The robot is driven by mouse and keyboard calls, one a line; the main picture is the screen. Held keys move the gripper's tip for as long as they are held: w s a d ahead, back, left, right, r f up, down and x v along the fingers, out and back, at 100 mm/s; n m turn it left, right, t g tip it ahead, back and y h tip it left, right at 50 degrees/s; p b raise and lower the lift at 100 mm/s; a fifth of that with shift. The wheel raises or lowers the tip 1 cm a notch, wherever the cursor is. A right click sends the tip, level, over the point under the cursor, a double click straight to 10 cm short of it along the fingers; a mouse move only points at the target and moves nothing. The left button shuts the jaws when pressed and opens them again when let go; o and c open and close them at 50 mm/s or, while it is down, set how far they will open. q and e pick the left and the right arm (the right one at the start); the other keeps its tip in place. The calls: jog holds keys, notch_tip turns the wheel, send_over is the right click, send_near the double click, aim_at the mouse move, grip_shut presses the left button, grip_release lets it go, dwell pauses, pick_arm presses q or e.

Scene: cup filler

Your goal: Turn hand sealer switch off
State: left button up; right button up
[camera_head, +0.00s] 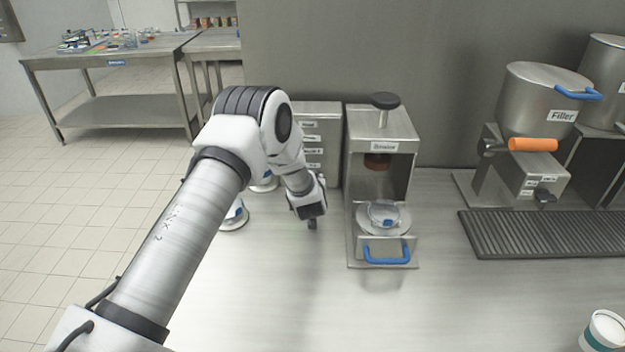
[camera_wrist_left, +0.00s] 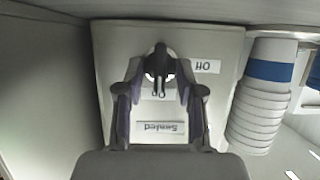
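The hand sealer (camera_head: 375,191) is a steel machine with a black round knob on top, an open front and a blue handle. A grey control box (camera_head: 320,112) with several labels stands to its left, partly hidden by my left arm. In the left wrist view, a panel (camera_wrist_left: 115,50) has upside-down labels, one reading "Off" and one like "Sealed". A round dark switch knob (camera_wrist_left: 158,60) is on it. My left gripper (camera_wrist_left: 158,78) has its fingers apart on either side of the knob. I cannot tell whether they touch it. My right gripper is not in view.
A lidded container (camera_head: 384,216) sits in the sealer. Stacked cups (camera_wrist_left: 262,95) stand beside the panel. A filler (camera_head: 540,100) with an orange handle and a dark grate (camera_head: 545,233) are at right. A white-lidded cup (camera_head: 603,332) is at the front right. The front middle table is clear.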

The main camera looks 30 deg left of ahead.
pick_arm(q)
grip_shut()
jog(key=shift+f+n+b, duration=0.15)
jog(key=shift+n+b, duration=0.15)
jog(key=shift+b, duration=0.35)
jog(key=n+t+h+b, duration=0.1)
jog(key=n+b, duration=0.2)
jog(key=b, duration=0.4)
jog(key=f+n+t+h+b, duration=0.1)
jog(key=n+t+b, duration=0.1)
jog(key=b, duration=0.6)
jog(key=a+n+t+h+b, duration=0.1)
jog(key=n+t+h+b, duration=0.1)
jog(key=n+b, duration=0.3)
jog(key=shift+s+f+b, duration=0.15)
jog(key=shift+s+b, duration=0.2)
jog(key=shift+b, duration=1.15)
jog(key=shift+r+n+t+b, duration=0.25)
jog(key=shift+n+t+b, duration=0.15)
jog(key=shift+n+b, duration=0.65)
